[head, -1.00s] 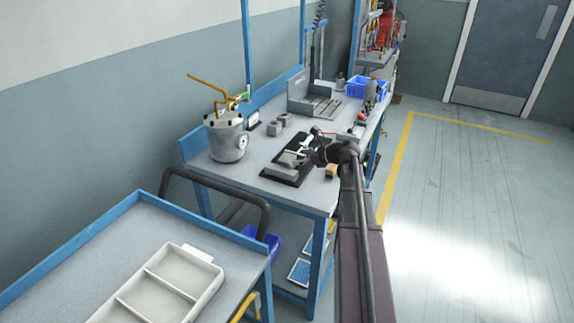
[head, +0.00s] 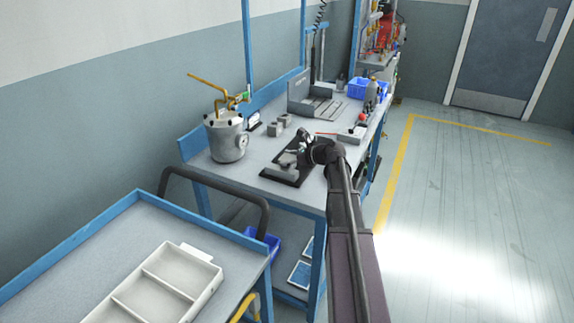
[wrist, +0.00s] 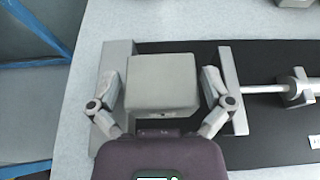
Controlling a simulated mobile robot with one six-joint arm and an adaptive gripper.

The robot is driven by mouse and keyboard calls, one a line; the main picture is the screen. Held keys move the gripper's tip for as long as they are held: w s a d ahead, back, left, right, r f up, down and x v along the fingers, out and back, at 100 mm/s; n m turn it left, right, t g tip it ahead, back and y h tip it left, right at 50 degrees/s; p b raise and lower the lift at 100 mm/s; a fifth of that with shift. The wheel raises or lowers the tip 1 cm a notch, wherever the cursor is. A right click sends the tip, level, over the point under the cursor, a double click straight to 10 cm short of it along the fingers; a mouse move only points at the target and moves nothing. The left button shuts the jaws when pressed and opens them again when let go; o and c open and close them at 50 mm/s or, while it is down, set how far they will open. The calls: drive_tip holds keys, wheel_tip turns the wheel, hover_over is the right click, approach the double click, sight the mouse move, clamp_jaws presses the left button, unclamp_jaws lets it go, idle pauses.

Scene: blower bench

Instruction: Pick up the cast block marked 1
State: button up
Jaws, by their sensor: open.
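In the wrist view a light grey block (wrist: 162,88) lies between the two fingers of my gripper (wrist: 160,78). The fingers are spread, one on each side, with small gaps to the block. No number shows on its visible faces. The block is between the two grey jaws of a vise-like fixture (wrist: 232,75) on a black mat (wrist: 280,130). In the head view my gripper (head: 299,150) is over the black mat (head: 272,172), and the block there is too small to make out clearly. Two other grey blocks (head: 277,127) stand behind the mat, their marks unreadable.
A grey pot with a gauge (head: 226,140) stands at the bench's left. An angle plate (head: 299,92) and blue bin (head: 358,86) are farther back. A cart holds a white divided tray (head: 190,263) in front. The fixture's screw rod (wrist: 265,88) runs right of its jaw.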

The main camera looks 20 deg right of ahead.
sight(287, 157)
drive_tip(key=shift+c, duration=0.2)
drive_tip(key=c, duration=1)
drive_tip(key=shift+r, duration=0.1)
wheel_tip(287, 157, up, 10)
drive_tip(key=p, duration=1)
